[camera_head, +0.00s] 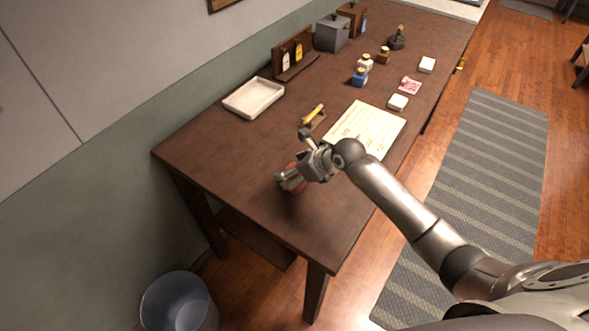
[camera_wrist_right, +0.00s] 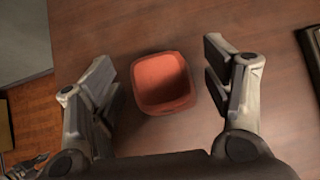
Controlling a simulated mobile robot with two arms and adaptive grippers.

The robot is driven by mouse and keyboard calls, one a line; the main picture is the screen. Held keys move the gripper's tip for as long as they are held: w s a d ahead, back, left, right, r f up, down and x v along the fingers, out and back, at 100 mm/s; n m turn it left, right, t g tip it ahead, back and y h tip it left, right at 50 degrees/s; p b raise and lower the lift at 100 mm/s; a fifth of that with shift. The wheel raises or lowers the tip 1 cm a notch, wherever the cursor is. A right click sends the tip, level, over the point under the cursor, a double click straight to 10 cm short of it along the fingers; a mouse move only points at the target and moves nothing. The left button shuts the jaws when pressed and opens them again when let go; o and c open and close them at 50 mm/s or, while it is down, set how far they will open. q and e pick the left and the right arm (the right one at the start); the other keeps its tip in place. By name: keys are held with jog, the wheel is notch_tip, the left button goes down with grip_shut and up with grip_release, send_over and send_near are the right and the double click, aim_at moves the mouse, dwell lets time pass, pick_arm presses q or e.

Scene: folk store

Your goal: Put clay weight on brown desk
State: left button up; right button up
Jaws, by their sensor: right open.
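The clay weight (camera_wrist_right: 162,82) is a red-orange, rounded-square piece with a hollow-looking top. It appears to stand on the brown desk (camera_head: 225,150) near the desk's near end. In the head view only a bit of its red side (camera_head: 300,188) shows, mostly hidden by my right gripper (camera_head: 288,180). In the right wrist view my right gripper (camera_wrist_right: 165,88) is open, with one finger on each side of the clay weight and gaps between. My left gripper is not in view.
A white tray (camera_head: 254,97) lies by the wall side. A paper sheet (camera_head: 378,124) and a yellow item (camera_head: 314,114) lie beyond my gripper. Small boxes and bottles stand further back. A bin (camera_head: 178,302) is on the floor. The desk's near left corner is clear.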

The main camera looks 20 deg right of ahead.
jog(key=shift+r, duration=0.15)
jog(key=b+v, duration=0.2)
jog(key=v, duration=1)
jog(key=shift+s, duration=0.15)
